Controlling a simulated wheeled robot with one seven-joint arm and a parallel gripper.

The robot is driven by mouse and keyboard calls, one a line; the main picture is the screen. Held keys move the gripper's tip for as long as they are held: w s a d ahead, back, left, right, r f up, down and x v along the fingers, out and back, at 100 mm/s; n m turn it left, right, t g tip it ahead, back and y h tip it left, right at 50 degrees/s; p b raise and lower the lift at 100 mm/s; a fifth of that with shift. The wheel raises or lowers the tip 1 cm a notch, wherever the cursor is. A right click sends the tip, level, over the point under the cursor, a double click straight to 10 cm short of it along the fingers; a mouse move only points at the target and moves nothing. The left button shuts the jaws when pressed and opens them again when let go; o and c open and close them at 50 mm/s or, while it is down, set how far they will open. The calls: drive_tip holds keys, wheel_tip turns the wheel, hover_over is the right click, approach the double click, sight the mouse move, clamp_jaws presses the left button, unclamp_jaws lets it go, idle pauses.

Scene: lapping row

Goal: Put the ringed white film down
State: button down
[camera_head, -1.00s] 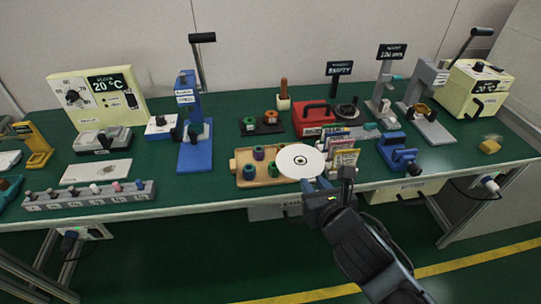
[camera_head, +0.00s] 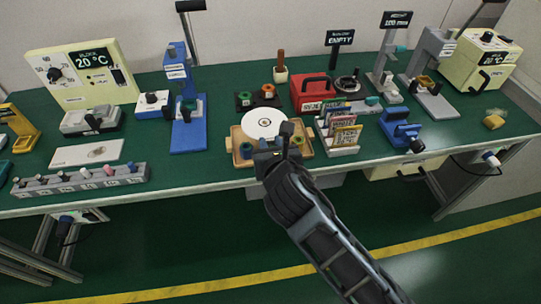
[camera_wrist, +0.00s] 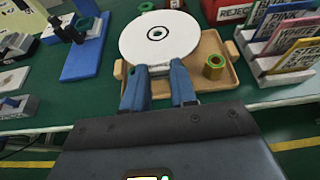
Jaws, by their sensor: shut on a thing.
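The ringed white film (camera_head: 265,124) is a round white disc with a dark ring around its centre. My gripper (camera_head: 271,155) is shut on its near edge and holds it out flat over the wooden tray (camera_head: 234,134). In the wrist view the two blue fingers (camera_wrist: 160,90) meet the near rim of the white film (camera_wrist: 178,42). The film hides much of the tray. I cannot tell whether the film touches anything below it.
A green and tan ring (camera_wrist: 214,67) stands in the tray's right part. A rack of labelled cards (camera_head: 340,135) is close on the right. A blue press (camera_head: 188,125) stands to the left, and a red box (camera_head: 313,93) behind. The bench's front edge is near.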

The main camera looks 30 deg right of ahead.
drive_tip(key=shift+a+f, duration=0.1)
drive_tip(key=shift+f, duration=1.95)
drive_tip(key=shift+f+b, duration=0.3)
drive_tip(key=shift+f, duration=0.05)
drive_tip(key=shift+f, duration=0.25)
drive_tip(key=c, duration=0.9)
unclamp_jaws()
drive_tip(key=shift+r, duration=0.45)
drive_tip(key=v, duration=1.2)
drive_tip(key=shift+r, duration=0.25)
